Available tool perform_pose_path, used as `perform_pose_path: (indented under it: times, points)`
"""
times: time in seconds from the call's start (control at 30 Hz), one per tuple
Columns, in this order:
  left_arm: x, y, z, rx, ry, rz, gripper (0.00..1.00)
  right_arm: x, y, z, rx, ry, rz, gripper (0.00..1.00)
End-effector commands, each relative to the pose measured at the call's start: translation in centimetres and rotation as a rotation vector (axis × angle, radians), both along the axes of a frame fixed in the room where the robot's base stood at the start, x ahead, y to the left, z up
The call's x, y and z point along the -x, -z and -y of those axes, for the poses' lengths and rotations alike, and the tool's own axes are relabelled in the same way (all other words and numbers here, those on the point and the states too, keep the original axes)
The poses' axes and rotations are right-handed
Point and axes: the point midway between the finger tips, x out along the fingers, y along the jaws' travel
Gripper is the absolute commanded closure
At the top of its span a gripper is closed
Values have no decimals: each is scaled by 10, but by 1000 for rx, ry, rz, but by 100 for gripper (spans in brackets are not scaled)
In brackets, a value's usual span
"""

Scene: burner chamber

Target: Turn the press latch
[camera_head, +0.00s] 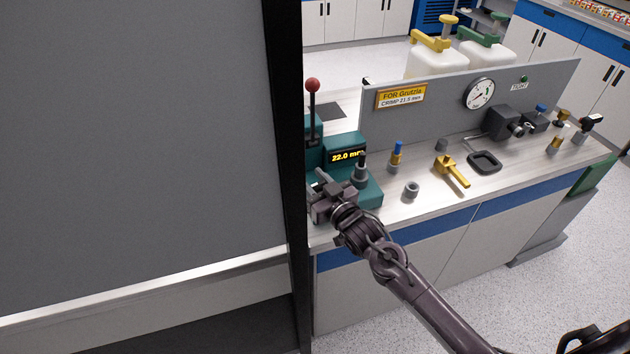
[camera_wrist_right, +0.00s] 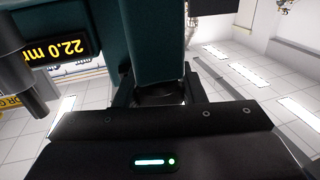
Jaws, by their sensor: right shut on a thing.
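The teal press (camera_head: 372,192) stands at the left end of the bench, beside a dark post. Its display (camera_head: 347,157) reads 22.0 mm, and a lever with a red knob (camera_head: 313,85) stands upright on it. My right gripper (camera_head: 322,182) is at the press's front left. In the right wrist view its fingers are shut on a dark round part (camera_wrist_right: 160,93) against the teal body (camera_wrist_right: 158,45). This part appears to be the press latch; the gripper mostly hides it, and its turn angle cannot be told. My left gripper is not in view.
A dark post (camera_head: 285,150) and large grey panel (camera_head: 130,130) fill the left. On the bench are a grey ring (camera_head: 411,189), a yellow tool (camera_head: 451,171), a black tray (camera_head: 484,161) and a blue-topped part (camera_head: 397,155). A gauge (camera_head: 479,93) is on the back panel.

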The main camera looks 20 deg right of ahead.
Motion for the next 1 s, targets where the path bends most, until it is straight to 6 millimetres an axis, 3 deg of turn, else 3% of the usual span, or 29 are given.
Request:
perform_pose_path:
  times: [0.47,1.0]
  points:
    - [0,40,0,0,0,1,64,2,5,-5,5,-449,2,86]
    - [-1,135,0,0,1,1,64,9,6,-10,1,-910,4,86]
